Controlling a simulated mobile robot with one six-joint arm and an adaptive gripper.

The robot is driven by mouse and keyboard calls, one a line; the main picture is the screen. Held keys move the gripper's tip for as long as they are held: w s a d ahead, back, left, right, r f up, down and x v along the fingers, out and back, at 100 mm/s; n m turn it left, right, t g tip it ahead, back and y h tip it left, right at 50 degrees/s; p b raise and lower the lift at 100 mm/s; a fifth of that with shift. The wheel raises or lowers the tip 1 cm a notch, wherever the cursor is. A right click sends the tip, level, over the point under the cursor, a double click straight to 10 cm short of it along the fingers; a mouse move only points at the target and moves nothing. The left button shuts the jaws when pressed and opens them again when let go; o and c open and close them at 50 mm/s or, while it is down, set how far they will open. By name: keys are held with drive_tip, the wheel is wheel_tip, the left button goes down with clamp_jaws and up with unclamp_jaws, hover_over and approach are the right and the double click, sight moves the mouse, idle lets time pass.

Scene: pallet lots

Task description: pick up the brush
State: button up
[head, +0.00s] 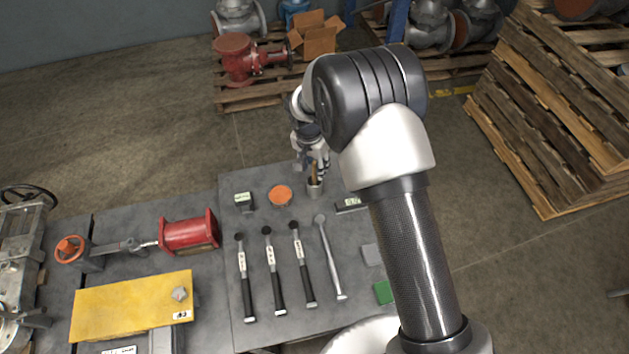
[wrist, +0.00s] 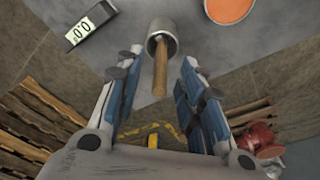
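The brush shows as a wooden handle (head: 314,171) standing up from a small grey metal cup (head: 315,189) near the table's far edge. In the wrist view the handle (wrist: 160,72) points out of the cup (wrist: 162,40) toward my palm; the bristle end is hidden inside the cup. My gripper (head: 312,158) is over the cup in the head view. In the wrist view my gripper (wrist: 160,65) is open, its blue-padded fingers on either side of the handle with a gap on both sides.
Several hammer-like tools (head: 273,270) lie in front. A red vise-like part (head: 189,234) and a yellow plate (head: 132,306) are on the left. Pallets (head: 545,110) stand beyond.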

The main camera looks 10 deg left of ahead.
drive_tip(key=shift+f, duration=0.45)
drive_tip(key=shift+c, duration=0.4)
clamp_jaws()
